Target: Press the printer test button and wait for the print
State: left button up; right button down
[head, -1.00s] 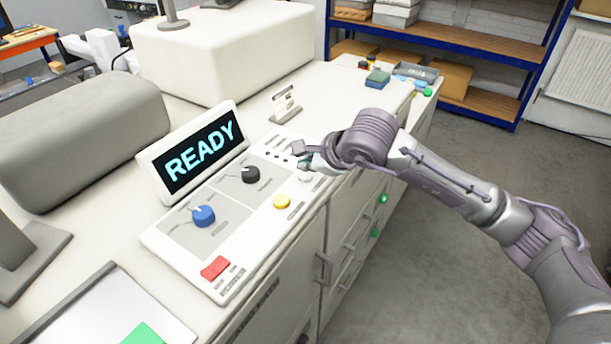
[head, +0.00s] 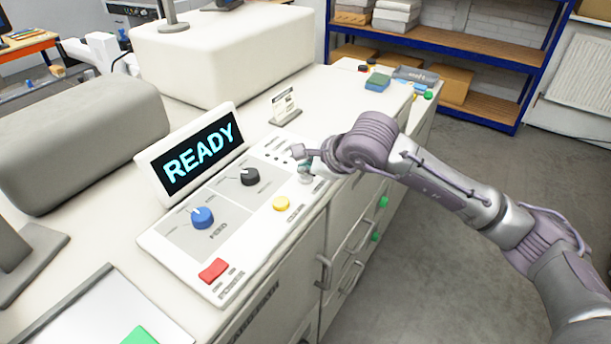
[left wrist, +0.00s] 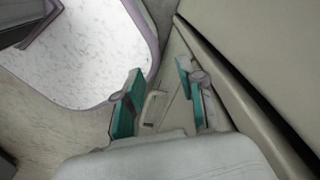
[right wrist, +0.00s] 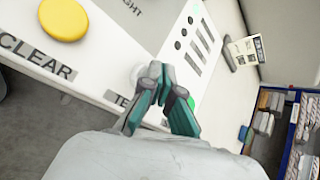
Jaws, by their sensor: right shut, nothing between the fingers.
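The printer's control panel (head: 190,262) has a tilted display (head: 197,153) reading READY. My right gripper (head: 303,172) is shut and empty, fingers pointing down at the panel's right end. In the right wrist view its fingertips (right wrist: 158,76) are beside a pale round button (right wrist: 137,73), next to a label starting "TE" that the fingers partly cover. I cannot tell whether they touch it. The gripper hides this button in the head view. My left gripper (left wrist: 160,95) is open and empty in the left wrist view, beside a cabinet side.
The panel also carries a yellow button (head: 281,204) labelled CLEAR, a red button (head: 213,270), a blue knob (head: 202,217) and a black knob (head: 250,176). A small sign stand (head: 285,107) stands behind the panel. Blue shelving (head: 480,50) is at the back.

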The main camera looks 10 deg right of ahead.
aim_at(307, 177)
jog(key=shift+f+b, duration=0.2)
jog(key=shift+b, duration=0.1)
dwell(0.5)
jog(key=shift+r, duration=0.8)
jog(key=shift+r+p, duration=1)
jog(key=shift+r, duration=1.5)
